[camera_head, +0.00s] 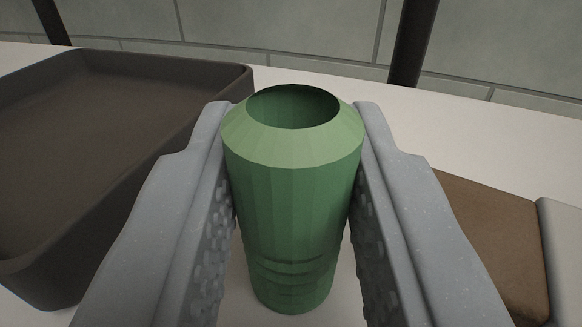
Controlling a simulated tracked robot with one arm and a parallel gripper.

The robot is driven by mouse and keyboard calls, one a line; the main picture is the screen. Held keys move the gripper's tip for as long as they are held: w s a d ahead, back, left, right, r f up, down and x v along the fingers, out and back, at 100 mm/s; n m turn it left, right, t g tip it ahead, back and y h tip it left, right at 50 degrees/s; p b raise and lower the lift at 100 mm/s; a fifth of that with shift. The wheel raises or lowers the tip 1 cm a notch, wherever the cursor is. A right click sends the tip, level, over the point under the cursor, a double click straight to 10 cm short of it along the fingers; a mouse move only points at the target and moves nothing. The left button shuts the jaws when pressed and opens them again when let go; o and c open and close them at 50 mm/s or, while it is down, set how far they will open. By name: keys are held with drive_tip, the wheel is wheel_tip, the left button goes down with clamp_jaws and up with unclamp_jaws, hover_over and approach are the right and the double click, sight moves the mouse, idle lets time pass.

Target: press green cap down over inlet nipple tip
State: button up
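A green hollow cap (292,195) stands between the two grey fingers of my gripper (293,180) in the middle of the head camera view. It is a tube with a bevelled upper rim, a dark round opening at the top and a few ridges near its lower end. The fingers lie along its left and right sides and appear to touch it, so my gripper is shut on it. I cannot tell whether its lower end touches the white surface. No inlet nipple can be made out in this view.
A dark brown tray (248,73) with raised walls stands on the left. A flat brown block (490,235) lies on the right, beside a grey piece (562,245). The white table (450,125) is clear behind the cap. A grey tiled wall and dark posts stand at the back.

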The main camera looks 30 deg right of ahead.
drive_tip(key=shift+c, duration=0.8)
drive_tip(key=shift+r, duration=0.15)
